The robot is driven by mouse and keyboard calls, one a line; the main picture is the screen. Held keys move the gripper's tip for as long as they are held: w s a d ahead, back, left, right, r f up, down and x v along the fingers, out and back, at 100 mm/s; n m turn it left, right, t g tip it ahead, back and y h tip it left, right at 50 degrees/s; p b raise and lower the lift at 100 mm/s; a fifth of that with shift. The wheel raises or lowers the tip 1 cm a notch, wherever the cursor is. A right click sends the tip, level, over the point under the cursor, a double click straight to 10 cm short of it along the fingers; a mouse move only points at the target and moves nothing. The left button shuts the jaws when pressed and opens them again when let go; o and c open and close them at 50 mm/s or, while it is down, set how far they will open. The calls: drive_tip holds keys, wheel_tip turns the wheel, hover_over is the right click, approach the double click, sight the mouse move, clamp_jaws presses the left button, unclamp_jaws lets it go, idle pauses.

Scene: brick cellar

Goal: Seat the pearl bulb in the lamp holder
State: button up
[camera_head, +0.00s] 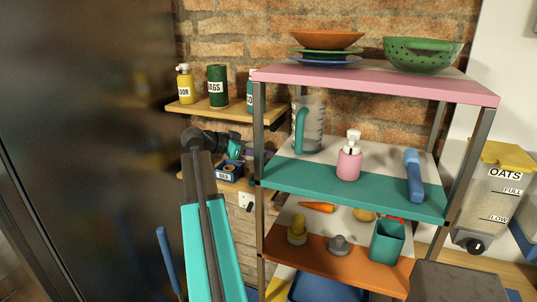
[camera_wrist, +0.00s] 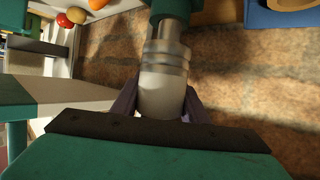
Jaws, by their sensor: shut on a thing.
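The pearl bulb (camera_wrist: 160,97) shows in the wrist view as a white rounded body with a pale ridged neck. My gripper (camera_wrist: 160,104) is shut on it, with one purple finger on each side. The bulb's metal end points to the top of the picture, in line with a teal cylindrical part (camera_wrist: 176,7), which looks like the lamp holder. They appear to meet, but I cannot tell how deep the bulb sits. In the head view my gripper (camera_head: 235,149) is by the lower wall shelf; the bulb and holder cannot be made out there.
A blue box (camera_head: 229,172) stands on the lower wall shelf, close to my gripper. The upper wall shelf (camera_head: 210,112) holds several bottles and cans. Right of my arm is a metal rack with a teal shelf (camera_head: 340,186) carrying a jug, pink dispenser and blue item.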

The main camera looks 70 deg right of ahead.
drive_tip(key=shift+s+d+p, duration=0.35)
drive_tip(key=shift+s+d, duration=0.65)
drive_tip(key=shift+d, duration=0.2)
drive_tip(key=shift+f, duration=0.1)
drive_tip(key=shift+f+p, duration=0.9)
drive_tip(key=shift+f, duration=0.8)
drive_tip(key=shift+f, duration=0.15)
drive_tip(key=o, duration=1)
drive_tip(key=shift+o, duration=0.2)
drive_tip(key=shift+r, duration=0.2)
